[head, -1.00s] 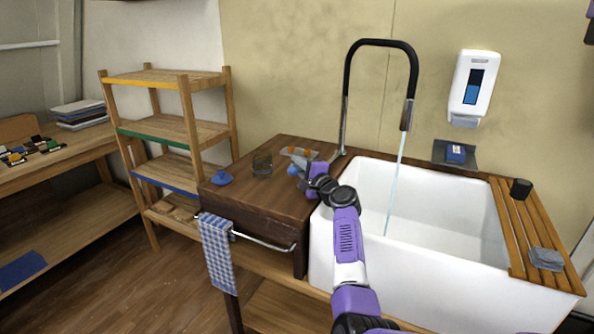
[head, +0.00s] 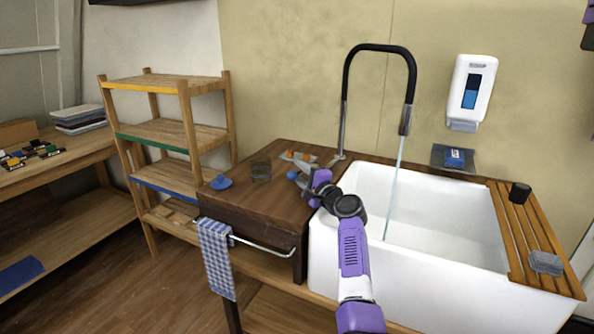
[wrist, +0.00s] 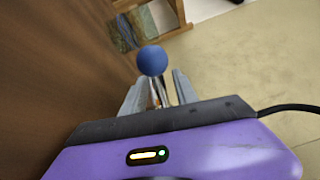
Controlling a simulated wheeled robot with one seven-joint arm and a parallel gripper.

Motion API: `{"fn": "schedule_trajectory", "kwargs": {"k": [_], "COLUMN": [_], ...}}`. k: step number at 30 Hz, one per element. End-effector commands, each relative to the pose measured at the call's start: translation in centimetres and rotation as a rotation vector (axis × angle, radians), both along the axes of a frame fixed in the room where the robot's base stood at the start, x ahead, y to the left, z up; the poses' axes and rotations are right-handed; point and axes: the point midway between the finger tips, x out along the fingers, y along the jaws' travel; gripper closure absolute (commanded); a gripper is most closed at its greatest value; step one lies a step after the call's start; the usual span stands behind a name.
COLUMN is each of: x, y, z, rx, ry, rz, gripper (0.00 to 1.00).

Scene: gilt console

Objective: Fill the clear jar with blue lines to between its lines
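The clear jar (head: 261,170) stands upright on the dark wooden counter left of the sink; its lines and level are too small to read. The black tap (head: 380,47) stands behind, with a thin stream of water (head: 394,190) falling into the white sink. A blue ball knob (head: 292,175) is right of the jar. My gripper (head: 307,184) is beside it, right of the jar. In the wrist view the blue knob (wrist: 152,60) is just past the fingertips of my gripper (wrist: 160,85), with a metal rod between the spread fingers. Contact cannot be told.
A wooden rack (head: 525,225) with a black cup (head: 520,193) and grey sponge (head: 546,262) spans the sink's right side. A checked towel (head: 216,258) hangs in front.

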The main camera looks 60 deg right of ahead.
Motion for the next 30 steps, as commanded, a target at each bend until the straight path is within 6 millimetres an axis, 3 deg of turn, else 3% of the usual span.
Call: {"fn": "schedule_trajectory", "kwargs": {"k": [6, 12, 30], "x": [-3.2, -4.8, -5.0], "y": [1.7, 2.5, 2.6], "z": [-0.2, -0.2, -0.2], "rx": [-0.002, -0.001, 0.0], "ry": [0.003, 0.001, 0.0], "rz": [-0.001, -0.001, -0.001], "gripper": [0.65, 0.65, 0.65]}}
